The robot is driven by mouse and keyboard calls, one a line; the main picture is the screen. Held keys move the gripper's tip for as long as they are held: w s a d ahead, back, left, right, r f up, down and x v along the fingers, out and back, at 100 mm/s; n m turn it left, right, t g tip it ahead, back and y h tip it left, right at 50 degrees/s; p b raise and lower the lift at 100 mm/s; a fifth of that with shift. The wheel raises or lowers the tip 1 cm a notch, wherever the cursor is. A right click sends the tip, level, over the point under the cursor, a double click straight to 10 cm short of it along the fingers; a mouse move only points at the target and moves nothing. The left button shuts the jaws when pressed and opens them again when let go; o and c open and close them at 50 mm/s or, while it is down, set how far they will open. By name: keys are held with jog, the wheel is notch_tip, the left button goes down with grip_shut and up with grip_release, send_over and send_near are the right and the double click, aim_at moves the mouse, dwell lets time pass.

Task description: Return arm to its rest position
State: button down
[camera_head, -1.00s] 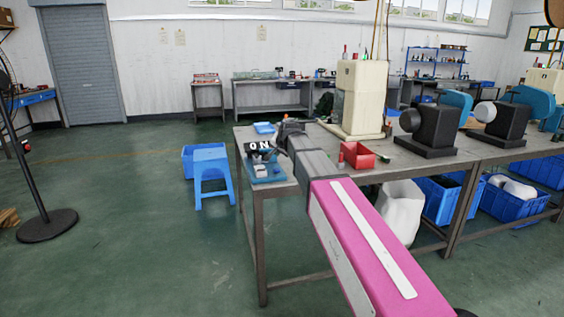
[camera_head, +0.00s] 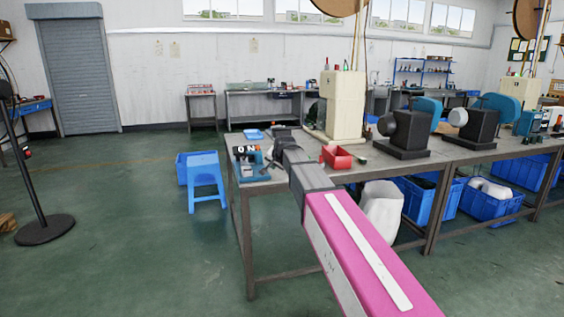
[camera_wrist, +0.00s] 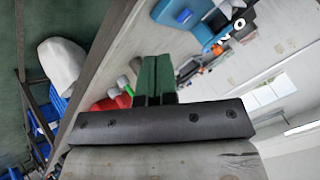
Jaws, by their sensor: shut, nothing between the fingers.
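My pink and grey arm reaches from the lower right over the left end of the workbench (camera_head: 240,222). In the wrist view my gripper (camera_wrist: 156,60) shows two dark green fingers pressed together, with nothing between them. In the head view the fingers are too small to make out. A blue fixture with white "ON" letters (camera_head: 248,166) stands on the bench's left corner, left of my arm. It shows at the top of the wrist view (camera_wrist: 205,36), apart from the fingers. A red bin (camera_head: 341,160) sits on the bench right of the arm.
A cream machine (camera_head: 343,105) and dark machines with blue guards (camera_head: 403,135) stand on the benches. Blue crates (camera_head: 492,197) and a white container (camera_head: 382,212) are underneath. A blue stool (camera_head: 205,180) is left of the bench. The floor at left is open around a stand (camera_head: 44,230).

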jog(key=s+d+f+n+g+h, duration=0.1)
jog(key=s+d+f+g, duration=0.1)
jog(key=s+d+f, duration=0.7)
jog(key=s+d+f+n+g+h, duration=0.1)
jog(key=s+d+f+g, duration=0.1)
jog(key=s+d+f, duration=0.65)
jog(key=s+d+f+n+g+h, duration=0.1)
jog(key=s+d+f+g, duration=0.3)
jog(key=s+f, duration=0.9)
jog(key=s+n, duration=0.1)
jog(key=s, duration=0.2)
jog(key=shift+d+f+n, duration=0.25)
jog(key=shift+d+n, duration=0.05)
jog(key=shift+d, duration=0.05)
jog(key=shift+w, duration=0.1)
